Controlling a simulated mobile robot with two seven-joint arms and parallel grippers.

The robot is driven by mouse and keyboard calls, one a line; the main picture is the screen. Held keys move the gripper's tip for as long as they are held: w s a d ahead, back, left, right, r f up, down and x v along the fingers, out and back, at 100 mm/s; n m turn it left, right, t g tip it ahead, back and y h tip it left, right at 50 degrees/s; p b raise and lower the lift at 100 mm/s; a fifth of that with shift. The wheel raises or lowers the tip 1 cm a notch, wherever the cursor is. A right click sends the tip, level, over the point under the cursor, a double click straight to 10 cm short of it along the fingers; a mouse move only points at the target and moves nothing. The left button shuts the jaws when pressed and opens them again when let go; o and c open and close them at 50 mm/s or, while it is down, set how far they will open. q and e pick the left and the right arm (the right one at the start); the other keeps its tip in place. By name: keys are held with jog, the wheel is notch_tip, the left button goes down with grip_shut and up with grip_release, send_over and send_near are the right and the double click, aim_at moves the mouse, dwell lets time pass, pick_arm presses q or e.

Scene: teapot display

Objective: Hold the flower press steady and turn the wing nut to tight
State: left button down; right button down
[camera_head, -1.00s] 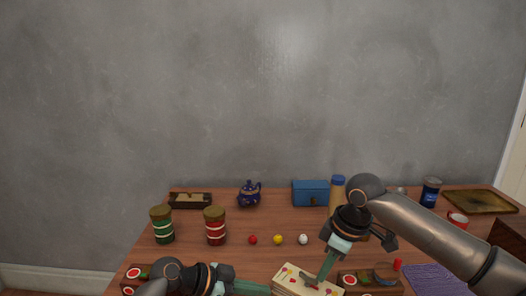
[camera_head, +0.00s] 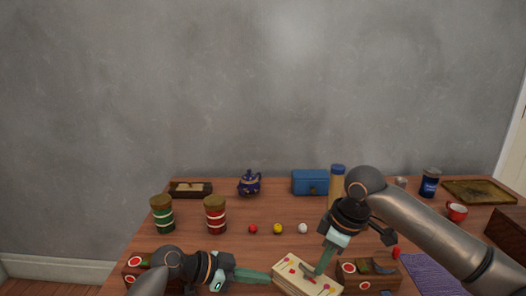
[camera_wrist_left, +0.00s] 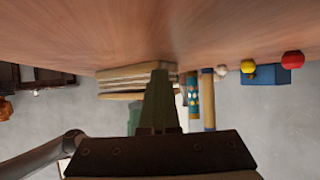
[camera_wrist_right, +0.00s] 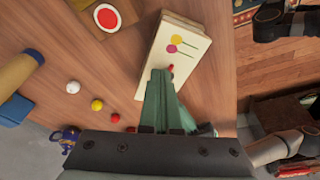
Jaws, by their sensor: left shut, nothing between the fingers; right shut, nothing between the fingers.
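The flower press (camera_head: 288,283), a flat cream stack with painted flowers on top, lies at the table's front, cut by the bottom edge of the head view. It also shows in the right wrist view (camera_wrist_right: 188,60). A small reddish wing nut (camera_head: 307,273) appears on its top, partly hidden by my right fingers. My right gripper (camera_head: 319,271) is shut, pointing down with its tips over the press top at the nut. My left gripper (camera_head: 269,276) is shut, level, its tips at the press's left side. Contact is hard to judge in both cases.
Dark wooden blocks with red-and-white discs stand left (camera_head: 136,263) and right (camera_head: 352,283) of the press. Red (camera_head: 252,229), yellow (camera_head: 278,229) and white (camera_head: 303,228) balls lie behind it, with jars, a blue teapot (camera_head: 249,184) and a blue box (camera_head: 309,182) beyond. A purple mat (camera_head: 432,274) lies right.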

jog(key=shift+s+a, duration=0.2)
jog(key=shift+a, duration=0.1)
dwell(0.5)
jog(key=shift+s+d+r, duration=0.1)
jog(key=shift+s+d, duration=0.2)
jog(key=v, duration=0.3)
jog(key=a+v, duration=0.1)
jog(key=v, duration=0.1)
jog(key=shift+w+r, duration=0.3)
jog(key=shift+r, duration=0.2)
jog(key=shift+w+d+f, duration=0.1)
jog(key=shift+d+f, duration=0.1)
jog(key=shift+f, duration=0.8)
jog(key=shift+d+f, duration=0.15)
jog(key=shift+f, duration=0.85)
jog(key=shift+w+d+f, duration=0.1)
jog(key=shift+d+f, duration=0.1)
jog(key=shift+f, duration=0.85)
jog(key=shift+a, duration=0.6)
